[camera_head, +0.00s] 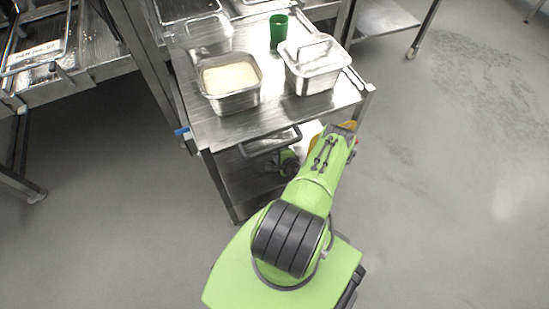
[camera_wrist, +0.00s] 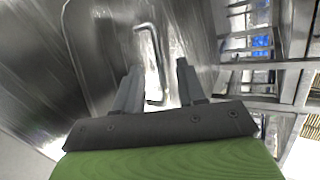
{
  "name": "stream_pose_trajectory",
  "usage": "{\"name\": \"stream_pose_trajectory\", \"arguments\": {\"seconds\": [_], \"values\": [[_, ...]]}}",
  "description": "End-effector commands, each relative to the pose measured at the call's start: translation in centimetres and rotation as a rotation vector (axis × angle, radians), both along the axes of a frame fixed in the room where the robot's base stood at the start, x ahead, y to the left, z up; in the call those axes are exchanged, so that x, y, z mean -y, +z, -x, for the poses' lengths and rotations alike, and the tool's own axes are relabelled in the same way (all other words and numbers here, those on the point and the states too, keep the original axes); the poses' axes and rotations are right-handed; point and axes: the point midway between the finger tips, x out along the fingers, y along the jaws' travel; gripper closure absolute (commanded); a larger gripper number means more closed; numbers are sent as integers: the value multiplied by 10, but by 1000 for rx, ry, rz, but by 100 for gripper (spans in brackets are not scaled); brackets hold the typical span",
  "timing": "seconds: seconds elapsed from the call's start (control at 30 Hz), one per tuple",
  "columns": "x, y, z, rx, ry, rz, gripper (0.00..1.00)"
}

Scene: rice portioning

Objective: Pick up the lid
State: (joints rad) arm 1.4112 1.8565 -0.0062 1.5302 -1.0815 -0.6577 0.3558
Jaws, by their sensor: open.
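In the wrist view, a shiny metal lid (camera_wrist: 95,40) with a raised rim fills the left and middle. Its bent-rod handle (camera_wrist: 150,50) runs upright in the picture, between and beyond my gripper's (camera_wrist: 158,68) two dark fingers. The fingers are apart, one on each side of the handle's lower part. I cannot tell whether they touch it. In the head view, my arm reaches down in front of the cart. My gripper (camera_head: 288,162) shows partly, dark, below the cart's top. A metal piece with a rounded edge (camera_head: 270,142) is just above it, partly hidden.
On the cart top (camera_head: 290,115) stand an open container of rice (camera_head: 230,77), a lidded metal container (camera_head: 315,80), another metal container (camera_head: 208,38) and a green cup (camera_head: 278,28). A rack (camera_wrist: 265,50) shows right in the wrist view. The floor (camera_head: 450,180) is clear to the right.

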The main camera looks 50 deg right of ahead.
Motion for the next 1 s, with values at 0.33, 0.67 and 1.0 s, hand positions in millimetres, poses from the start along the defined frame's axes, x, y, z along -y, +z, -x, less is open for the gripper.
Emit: {"name": "stream_pose_trajectory", "arguments": {"seconds": [0.33,0.67,1.0], "values": [[5,-5,-9,0,-1,0,66],[5,-6,-9,-1,-1,0,100],[5,1,-9,0,-1,0,100]]}}
